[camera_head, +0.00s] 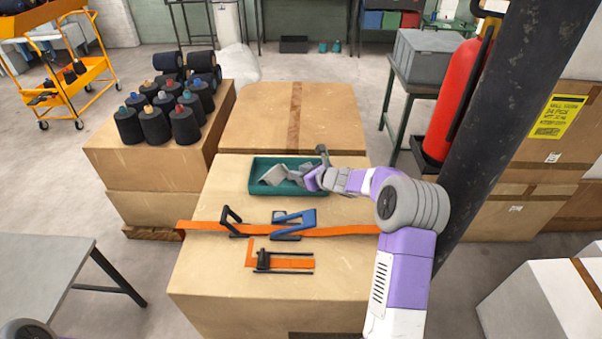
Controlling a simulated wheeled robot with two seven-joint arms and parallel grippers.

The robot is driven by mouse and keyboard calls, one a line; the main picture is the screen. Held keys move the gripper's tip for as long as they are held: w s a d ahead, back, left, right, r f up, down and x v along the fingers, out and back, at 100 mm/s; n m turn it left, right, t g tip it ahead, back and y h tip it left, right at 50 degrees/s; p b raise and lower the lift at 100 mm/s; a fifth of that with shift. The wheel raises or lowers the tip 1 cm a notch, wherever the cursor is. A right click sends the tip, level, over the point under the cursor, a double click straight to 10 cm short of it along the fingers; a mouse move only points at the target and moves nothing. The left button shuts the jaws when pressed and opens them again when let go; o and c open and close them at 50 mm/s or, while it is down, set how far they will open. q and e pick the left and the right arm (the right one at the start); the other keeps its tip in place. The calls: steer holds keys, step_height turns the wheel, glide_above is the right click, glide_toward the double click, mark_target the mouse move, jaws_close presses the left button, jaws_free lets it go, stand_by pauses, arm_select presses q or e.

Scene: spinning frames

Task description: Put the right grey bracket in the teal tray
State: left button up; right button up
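The teal tray (254,187) lies near the back of the front cardboard box. A light grey angular piece, which looks like a grey bracket (272,176), shows over the tray's left and middle part. My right gripper (306,179) reaches in from the right, low over the tray, beside or against grey shapes there. Its fingers blend with these shapes, so I cannot tell whether it is open or shut on a piece. My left gripper is out of view.
A black angled frame (231,221), a blue angled frame (300,221) and a black clamp-like part (264,260) lie on the box with orange straps (345,231). Dark cones (155,125) stand on a box at left. A dark column (505,120) rises at right.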

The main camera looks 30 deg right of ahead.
steer(key=p+v, duration=0.2)
steer(key=v, duration=1)
